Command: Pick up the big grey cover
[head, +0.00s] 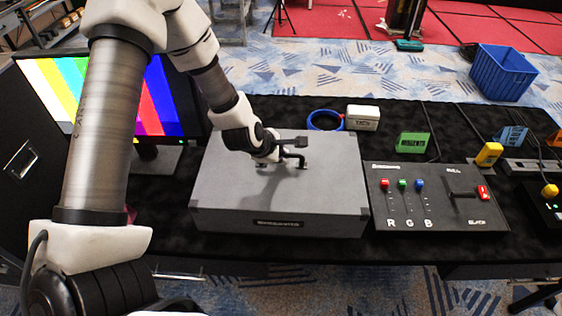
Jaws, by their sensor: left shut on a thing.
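The big grey cover (240,200) is a wide box-like lid sitting on the black table in the middle of the head view. It has a dark label on its front edge and a dark handle on top. My left gripper (290,156) reaches down from the upper left and is shut on the cover's handle. The gripper partly hides the handle. What lies under the cover is hidden. My right gripper is not in view.
Right of the cover is a control panel (440,212) with red, green and blue sliders. Behind stand a white box (362,118), a blue cable coil (325,121) and a green block (412,143). A monitor (55,85) with colour bars stands left. A blue crate (502,75) is at the back right.

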